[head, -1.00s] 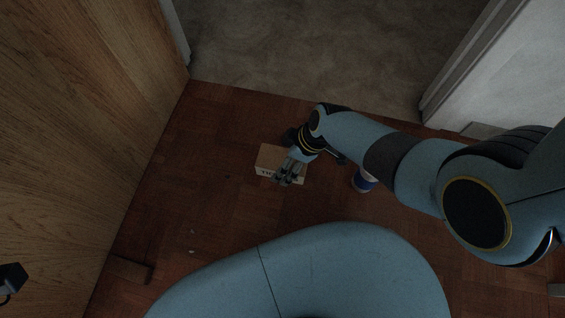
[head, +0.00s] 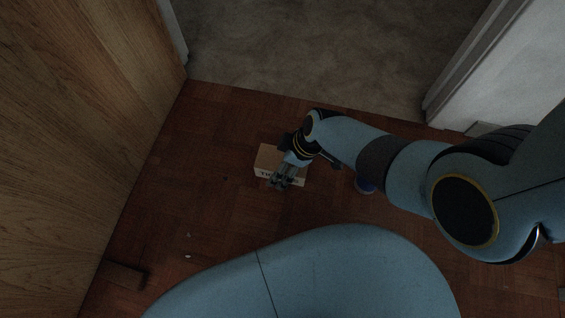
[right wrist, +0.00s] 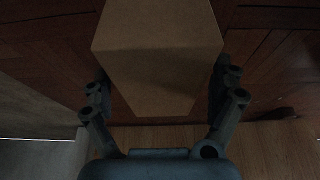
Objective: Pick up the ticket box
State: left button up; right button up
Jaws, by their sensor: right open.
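The ticket box (head: 267,160) is a small tan cardboard box with dark lettering on its near side. It sits on the wooden floor in the head view. My right gripper (head: 280,184) is over its right and near part and hides some of it. In the right wrist view the box (right wrist: 157,60) fills the upper middle. The open fingers of the right gripper (right wrist: 161,105) are on either side of its near end, with no clear grip on it. My left gripper is not seen in the head view.
A wooden panel (head: 75,120) rises at left, a white door frame (head: 480,65) at right. Carpet (head: 310,50) lies beyond.

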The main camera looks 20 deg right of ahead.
jog(key=c, duration=1.3)
jog(key=shift+r, duration=0.1)
